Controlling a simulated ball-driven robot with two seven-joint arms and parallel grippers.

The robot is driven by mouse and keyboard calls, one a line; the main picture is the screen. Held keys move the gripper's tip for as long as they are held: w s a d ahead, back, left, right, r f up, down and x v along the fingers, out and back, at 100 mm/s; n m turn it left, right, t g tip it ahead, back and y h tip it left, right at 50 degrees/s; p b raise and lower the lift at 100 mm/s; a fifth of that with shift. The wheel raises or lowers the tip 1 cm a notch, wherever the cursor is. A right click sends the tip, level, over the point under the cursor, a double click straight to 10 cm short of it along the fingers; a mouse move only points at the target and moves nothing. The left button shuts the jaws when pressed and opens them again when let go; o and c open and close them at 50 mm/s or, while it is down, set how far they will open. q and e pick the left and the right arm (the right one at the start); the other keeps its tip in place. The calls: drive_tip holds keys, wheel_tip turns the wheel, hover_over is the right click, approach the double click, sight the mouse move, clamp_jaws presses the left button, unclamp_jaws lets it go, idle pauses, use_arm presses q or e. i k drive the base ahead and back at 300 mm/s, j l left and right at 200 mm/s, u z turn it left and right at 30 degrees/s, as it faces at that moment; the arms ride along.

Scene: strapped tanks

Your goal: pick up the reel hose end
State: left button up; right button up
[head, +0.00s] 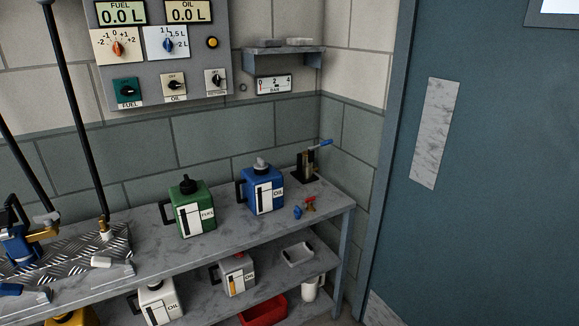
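Two straight black hoses or rods come down from the upper left. One (82,130) ends in a brass fitting (104,229) at the checker-plate tray (75,245) on the bench. It could be the reel hose end, but I cannot tell for sure. The other black one (25,165) ends beside a blue device (20,245) with a brass-coloured part, cut by the left edge. No reel is in view. Neither of my grippers shows.
A green FUEL can (190,211) and a blue OIL can (263,190) stand on the bench (232,228), with a blue-handled black device (308,166) behind right. Lower shelves hold white cans, a small tray (298,254), a mug (311,288) and a red bin (264,312). A control panel (205,50) hangs above.

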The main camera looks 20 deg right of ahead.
sight(104, 227)
drive_tip(key=i+l, duration=0.55)
drive_tip(key=l, duration=0.3)
drive_tip(key=i+l, duration=0.3)
drive_tip(key=l+u, duration=0.1)
drive_tip(key=u, duration=1.35)
